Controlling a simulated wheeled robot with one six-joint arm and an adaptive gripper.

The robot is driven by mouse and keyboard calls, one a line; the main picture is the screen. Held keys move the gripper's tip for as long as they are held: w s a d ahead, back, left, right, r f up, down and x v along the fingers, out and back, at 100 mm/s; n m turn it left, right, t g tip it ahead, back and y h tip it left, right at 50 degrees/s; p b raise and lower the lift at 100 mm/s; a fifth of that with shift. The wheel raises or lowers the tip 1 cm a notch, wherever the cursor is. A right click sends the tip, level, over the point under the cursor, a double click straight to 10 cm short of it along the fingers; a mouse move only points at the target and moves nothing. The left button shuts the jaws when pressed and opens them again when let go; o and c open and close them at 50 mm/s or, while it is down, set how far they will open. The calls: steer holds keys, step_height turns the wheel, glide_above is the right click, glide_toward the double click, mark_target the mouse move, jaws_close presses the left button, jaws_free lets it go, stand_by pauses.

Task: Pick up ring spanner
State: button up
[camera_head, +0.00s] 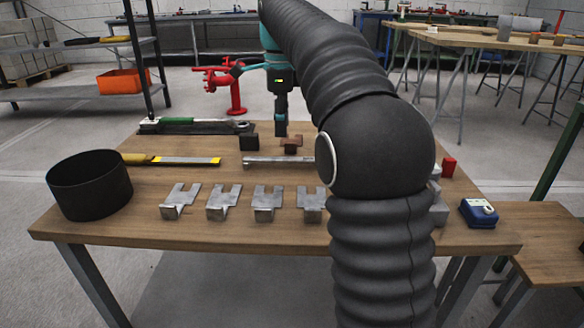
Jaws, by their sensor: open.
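A long silver tool (275,161), which looks like the ring spanner, lies flat across the middle of the wooden table (110,222). Its right end meets the outline of my arm, so I cannot tell whether more of it is hidden. My gripper (281,130) points down over the back part of the table, beyond the silver tool in the picture. It is open and looks empty, though its fingers are small and dark here. I cannot tell its exact height above the table.
Dark blocks (249,142) and a brown block (291,142) lie near my gripper. A green-handled tool (176,121) lies at the back, a yellow-ended tool (200,161) at left. Several metal brackets (223,203), a black pot (90,186) and a blue device (479,212) stand in front.

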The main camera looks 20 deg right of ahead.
mark_target(281, 158)
step_height(281, 158, down, 9)
steer(key=b, duration=0.3)
steer(key=shift+a, duration=0.15)
steer(key=shift+r, duration=0.1)
jaws_close()
